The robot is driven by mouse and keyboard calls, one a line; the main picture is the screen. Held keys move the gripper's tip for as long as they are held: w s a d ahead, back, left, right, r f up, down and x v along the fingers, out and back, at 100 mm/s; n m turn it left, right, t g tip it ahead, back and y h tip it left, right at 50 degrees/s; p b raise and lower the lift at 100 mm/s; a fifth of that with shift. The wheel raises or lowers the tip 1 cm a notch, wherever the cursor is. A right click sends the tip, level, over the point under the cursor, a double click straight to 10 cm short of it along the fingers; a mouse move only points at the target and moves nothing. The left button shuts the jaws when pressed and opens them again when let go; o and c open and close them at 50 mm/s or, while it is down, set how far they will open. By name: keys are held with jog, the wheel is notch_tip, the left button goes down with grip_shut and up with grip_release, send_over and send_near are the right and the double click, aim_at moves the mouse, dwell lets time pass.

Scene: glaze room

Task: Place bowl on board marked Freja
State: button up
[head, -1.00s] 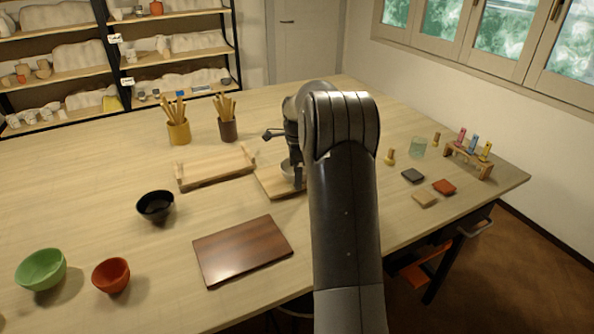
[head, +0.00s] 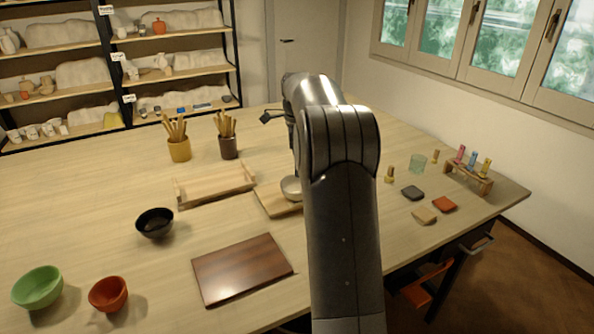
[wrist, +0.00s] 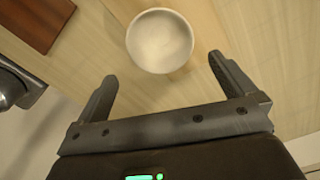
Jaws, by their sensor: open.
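A pale grey-white bowl (head: 291,188) rests upright on a light wooden board (head: 275,201) near the table's middle, partly hidden behind my arm. The bowl also shows in the wrist view (wrist: 160,41), just beyond my fingertips. My gripper (wrist: 162,67) is open and empty, its fingers apart on either side of the bowl's near edge and not visibly touching it. In the head view my arm hides most of the gripper. A dark brown board (head: 242,268) lies bare in front. I can read no Freja mark on any board.
A black bowl (head: 155,223), a green bowl (head: 38,288) and a red bowl (head: 108,294) stand at left. A wooden tray with handles (head: 215,186) lies behind, near two tool pots (head: 179,149). Small coloured tiles (head: 444,204) and a vial rack (head: 468,178) are at right.

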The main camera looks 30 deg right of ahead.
jog(key=s+a+r+n+t, duration=0.1)
jog(key=s+a+r+n, duration=0.5)
jog(key=s, duration=0.3)
jog(key=s+a+r+n+t, duration=0.2)
jog(key=s+a+r+n, duration=0.25)
jog(key=s+a, duration=0.4)
jog(key=s+a+f+n+t, duration=0.1)
jog(key=s+a+f+n, duration=0.1)
jog(key=s+n, duration=0.2)
jog(key=s+a+f+n, duration=0.2)
jog(key=s+f+n, duration=0.1)
jog(key=s, duration=0.6)
jog(key=s+a+f+n+t, duration=0.1)
jog(key=s+a+f+n, duration=0.1)
jog(key=s+n, duration=0.3)
jog(key=shift+s+a+f+t, duration=0.35)
jog(key=shift+s+a, duration=0.2)
jog(key=shift+s, duration=0.2)
